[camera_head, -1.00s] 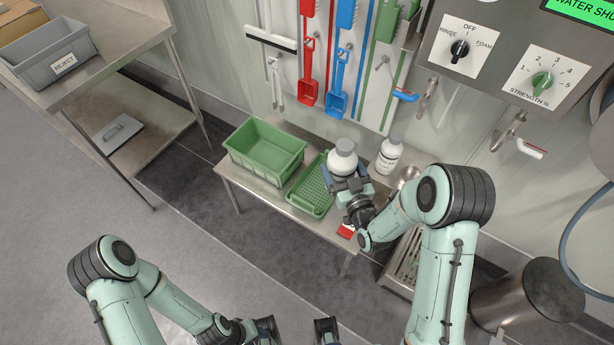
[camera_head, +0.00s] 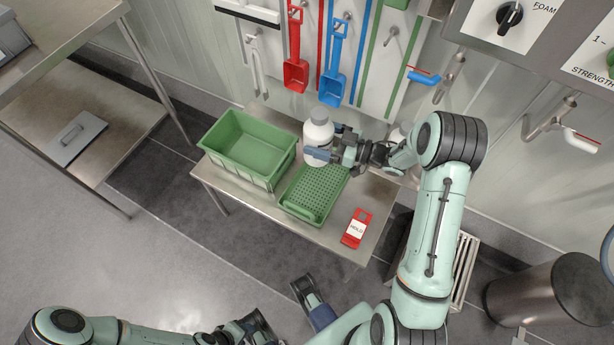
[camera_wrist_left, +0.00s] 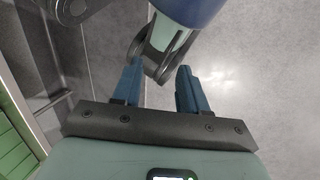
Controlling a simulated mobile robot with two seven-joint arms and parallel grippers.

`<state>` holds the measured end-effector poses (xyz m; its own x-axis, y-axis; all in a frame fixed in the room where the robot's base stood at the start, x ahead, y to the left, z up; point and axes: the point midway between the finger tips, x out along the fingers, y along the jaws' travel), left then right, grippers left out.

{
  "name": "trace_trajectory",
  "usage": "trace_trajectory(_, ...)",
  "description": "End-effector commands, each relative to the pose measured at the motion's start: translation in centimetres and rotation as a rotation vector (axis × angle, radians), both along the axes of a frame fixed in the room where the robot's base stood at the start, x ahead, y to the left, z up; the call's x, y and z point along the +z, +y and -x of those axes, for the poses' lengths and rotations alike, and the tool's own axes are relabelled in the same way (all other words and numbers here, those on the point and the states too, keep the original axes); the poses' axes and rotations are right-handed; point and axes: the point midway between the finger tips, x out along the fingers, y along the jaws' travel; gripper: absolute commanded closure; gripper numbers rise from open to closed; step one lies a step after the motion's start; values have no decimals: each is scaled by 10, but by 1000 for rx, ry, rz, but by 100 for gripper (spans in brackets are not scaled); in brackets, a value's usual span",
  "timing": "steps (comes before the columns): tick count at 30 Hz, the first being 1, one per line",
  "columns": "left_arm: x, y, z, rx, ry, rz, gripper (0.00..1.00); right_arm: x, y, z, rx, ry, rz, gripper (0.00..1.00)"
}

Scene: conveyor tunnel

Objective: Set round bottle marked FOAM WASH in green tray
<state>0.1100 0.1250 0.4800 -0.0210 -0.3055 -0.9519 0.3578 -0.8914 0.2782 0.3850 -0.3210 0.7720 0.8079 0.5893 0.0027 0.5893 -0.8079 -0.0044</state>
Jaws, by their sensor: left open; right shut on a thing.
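My right gripper (camera_head: 328,142) is shut on a round white bottle (camera_head: 317,134) with a grey cap. The bottle is roughly upright at the far end of the shallow, perforated green tray (camera_head: 303,211). I cannot tell whether it touches the tray, and no lettering is readable on it. A second white bottle (camera_head: 398,134) stands behind my right arm, mostly hidden. My left gripper (camera_head: 285,313) is open and empty, low in the head view, off the table's near side; its two blue fingers are apart in the left wrist view (camera_wrist_left: 158,88).
A deep green crate (camera_head: 246,151) stands left of the tray on the steel table (camera_head: 225,186). A red HOLD tag (camera_head: 357,228) lies right of the tray. Tools hang on the wall behind, including a red scoop (camera_head: 296,75) and a blue scoop (camera_head: 333,89).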

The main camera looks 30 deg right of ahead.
Motion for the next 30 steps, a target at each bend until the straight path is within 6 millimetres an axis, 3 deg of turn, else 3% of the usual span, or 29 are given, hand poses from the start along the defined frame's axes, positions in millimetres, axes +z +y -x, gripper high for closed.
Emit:
trace_trajectory(5, -8, 3, -6, 7, -17, -8, 57, -23, -2, 1, 8, -3, -2, 67)
trace_trajectory(21, -43, 22, -49, 54, -131, -62, 57, -139, -2, 1, 6, -5, -1, 67)
trace_trajectory(30, -47, 27, -58, 64, -156, -73, 57, -159, -2, 1, 6, -8, -1, 67)
